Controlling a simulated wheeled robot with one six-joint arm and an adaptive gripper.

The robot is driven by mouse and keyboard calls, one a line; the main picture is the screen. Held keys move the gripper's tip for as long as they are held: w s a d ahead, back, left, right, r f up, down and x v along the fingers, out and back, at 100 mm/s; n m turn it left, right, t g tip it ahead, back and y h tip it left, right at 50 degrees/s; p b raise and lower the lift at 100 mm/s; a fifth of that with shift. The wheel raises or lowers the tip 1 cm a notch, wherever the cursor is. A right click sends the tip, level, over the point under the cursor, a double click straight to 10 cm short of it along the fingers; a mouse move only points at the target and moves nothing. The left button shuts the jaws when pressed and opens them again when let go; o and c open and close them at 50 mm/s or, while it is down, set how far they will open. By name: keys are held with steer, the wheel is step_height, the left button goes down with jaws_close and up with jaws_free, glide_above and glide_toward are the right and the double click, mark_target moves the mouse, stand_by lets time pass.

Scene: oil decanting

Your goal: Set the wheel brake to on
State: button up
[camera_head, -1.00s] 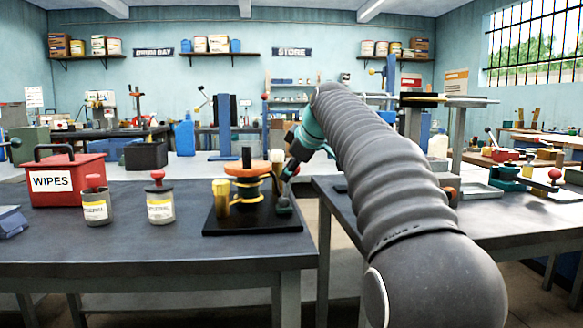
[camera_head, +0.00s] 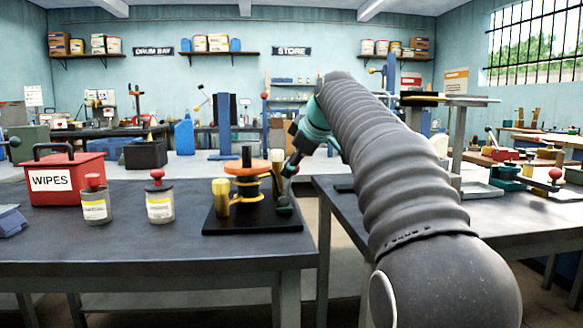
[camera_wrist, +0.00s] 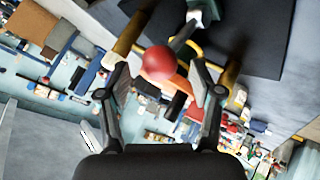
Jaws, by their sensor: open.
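The wheel device stands on a black base plate (camera_head: 245,226) near the right edge of the front bench, with an orange wheel (camera_head: 247,168) and yellow posts. A small green-grey lever mount (camera_head: 284,207) sits at the plate's right side. In the wrist view a lever with a red ball knob (camera_wrist: 158,63) rises from a pale green mount (camera_wrist: 205,8). My gripper (camera_wrist: 160,76) is open, with the knob between the lines of its two fingers; contact cannot be told. In the head view my gripper (camera_head: 290,168) hangs above the mount and hides the knob.
A red WIPES box (camera_head: 65,181) and two lidded jars, one left (camera_head: 96,206) and one right (camera_head: 160,205), stand on the bench to the left. A gap separates this bench from the right bench (camera_head: 490,215). The bench front is clear.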

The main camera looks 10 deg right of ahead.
steer(key=v, duration=0.9)
steer(key=shift+r, duration=0.15)
steer(key=s+a+f+m+g+h, duration=0.1)
steer(key=s+f+m, duration=0.4)
steer(key=s+f, duration=1.1)
steer(key=s+a+f+m+g+h, duration=0.1)
steer(key=s+a+f+m, duration=0.3)
steer(key=s+f, duration=1.2)
step_height(320, 180, down, 5)
steer(key=shift+r+m+g, duration=0.1)
steer(key=shift+m+g, duration=0.7)
steer(key=shift+m, duration=0.3)
steer(key=shift+s, duration=0.1)
